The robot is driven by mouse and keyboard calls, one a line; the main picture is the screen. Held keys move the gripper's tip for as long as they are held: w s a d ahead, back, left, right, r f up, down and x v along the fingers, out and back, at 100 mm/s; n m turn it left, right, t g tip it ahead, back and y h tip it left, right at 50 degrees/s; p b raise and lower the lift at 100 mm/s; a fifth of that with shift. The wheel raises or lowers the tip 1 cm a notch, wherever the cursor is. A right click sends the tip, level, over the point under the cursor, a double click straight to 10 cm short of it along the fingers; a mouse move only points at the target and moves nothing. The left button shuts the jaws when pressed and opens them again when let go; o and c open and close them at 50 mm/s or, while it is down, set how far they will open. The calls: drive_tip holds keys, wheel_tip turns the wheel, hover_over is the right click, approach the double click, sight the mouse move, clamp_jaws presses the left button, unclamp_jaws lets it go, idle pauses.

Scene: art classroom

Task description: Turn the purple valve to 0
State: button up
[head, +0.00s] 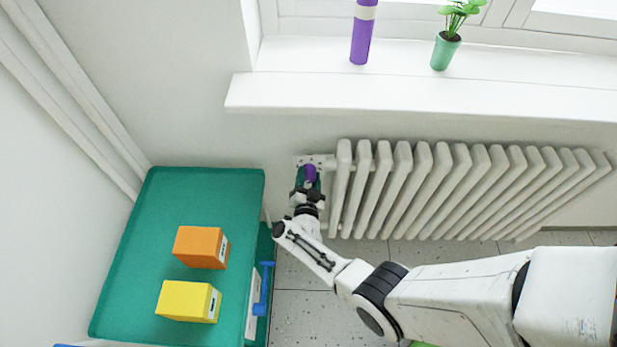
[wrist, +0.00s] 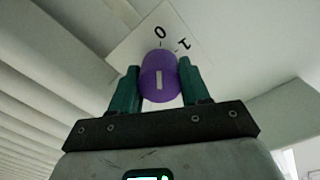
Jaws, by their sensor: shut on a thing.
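The purple valve (head: 309,172) sits at the left end of the radiator, in front of a white plate. In the wrist view the valve (wrist: 159,76) is round with a white bar mark on it. The white plate (wrist: 140,40) behind it carries a 0 and a 1, each with a short tick. The bar looks roughly in line with the tick under the 0, and the 1 is to the right. My gripper (head: 308,180) has its teal fingers on either side of the valve, shut on it; the fingers (wrist: 159,85) also show in the wrist view.
A white radiator (head: 465,190) is right of the valve, under a windowsill (head: 400,95) with a purple cylinder (head: 362,35) and potted plant (head: 447,45). A green cart (head: 135,260) at left holds an orange box (head: 198,247) and a yellow box (head: 185,301).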

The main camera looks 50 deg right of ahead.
drive_tip(key=o, duration=1)
drive_tip(key=shift+o, duration=0.2)
drive_tip(key=shift+a, duration=0.1)
drive_tip(key=p+v, duration=0.2)
drive_tip(key=v, duration=0.8)
drive_tip(key=shift+s+a+p, duration=0.25)
drive_tip(key=shift+a+p, duration=0.05)
drive_tip(key=w+a+r+n+t+y, duration=0.55)
drive_tip(key=w+a+n+y, duration=0.25)
drive_tip(key=a+n+y, duration=0.5)
drive_tip(key=s+a+r+n+g+y, duration=0.1)
drive_tip(key=s+r+n+g+y, duration=0.15)
drive_tip(key=s+g+y, duration=0.3)
drive_tip(key=s+d+r+g+h, duration=0.2)
drive_tip(key=s+d+r+g, duration=0.1)
drive_tip(key=s, duration=0.8)
drive_tip(key=s+d+r+g+h, duration=0.2)
drive_tip(key=s+d+g, duration=0.3)
drive_tip(key=s, duration=0.6)
drive_tip(key=shift+s+r+n+g, duration=0.2)
drive_tip(key=shift+r+n+g, duration=0.15)
drive_tip(key=shift+r+g, duration=0.45)
